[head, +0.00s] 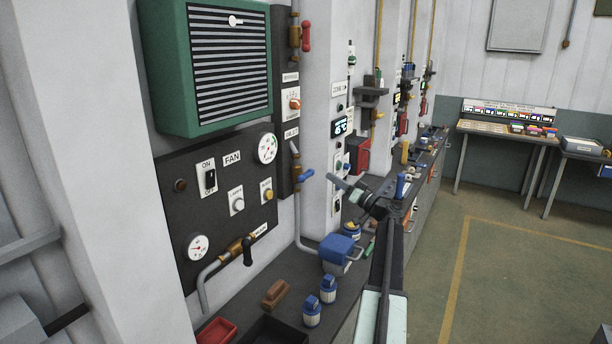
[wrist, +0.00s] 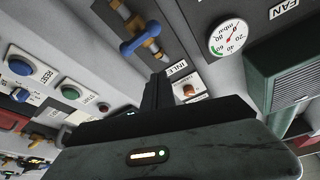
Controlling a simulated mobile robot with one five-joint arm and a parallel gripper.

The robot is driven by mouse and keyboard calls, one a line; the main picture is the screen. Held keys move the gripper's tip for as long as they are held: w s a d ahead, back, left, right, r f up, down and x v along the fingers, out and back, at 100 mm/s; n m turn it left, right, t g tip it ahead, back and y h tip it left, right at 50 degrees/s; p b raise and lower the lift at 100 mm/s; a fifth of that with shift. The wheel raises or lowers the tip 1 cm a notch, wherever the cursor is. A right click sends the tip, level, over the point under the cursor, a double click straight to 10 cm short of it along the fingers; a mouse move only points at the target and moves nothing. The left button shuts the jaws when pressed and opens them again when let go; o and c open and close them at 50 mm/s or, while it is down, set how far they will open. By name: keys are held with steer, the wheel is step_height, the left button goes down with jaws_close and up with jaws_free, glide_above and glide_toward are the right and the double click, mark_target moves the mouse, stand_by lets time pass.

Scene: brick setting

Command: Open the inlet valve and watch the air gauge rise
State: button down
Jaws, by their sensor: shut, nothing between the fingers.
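The inlet valve (head: 306,174) has a blue handle on a brass body, below an INLET label, in the head view. In the wrist view the blue handle (wrist: 140,40) lies across its pipe. The air gauge (head: 267,148) is a round white dial with a green band, up and left of the valve.
A red-handled valve (head: 306,36) is above, near a BYPASS label. A dark-handled valve (head: 247,252) sits low on the fan panel (head: 180,225). A blue-lidded box (head: 338,252) and blue-capped bottles (head: 312,312) stand on the bench below. Open floor (head: 510,270) lies to the right.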

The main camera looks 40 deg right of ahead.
steer(key=shift+w+a, duration=0.1)
step_height(320, 180, up, 3)
steer(key=p, duration=0.3)
glide_above(306, 176)
steer(key=s+d, duration=0.1)
steer(key=s, duration=0.1)
steer(key=f+b, duration=0.2)
steer(key=a+f+b, duration=0.1)
steer(key=shift+s+a+f+b, duration=0.1)
steer(key=shift+f+b, duration=0.25)
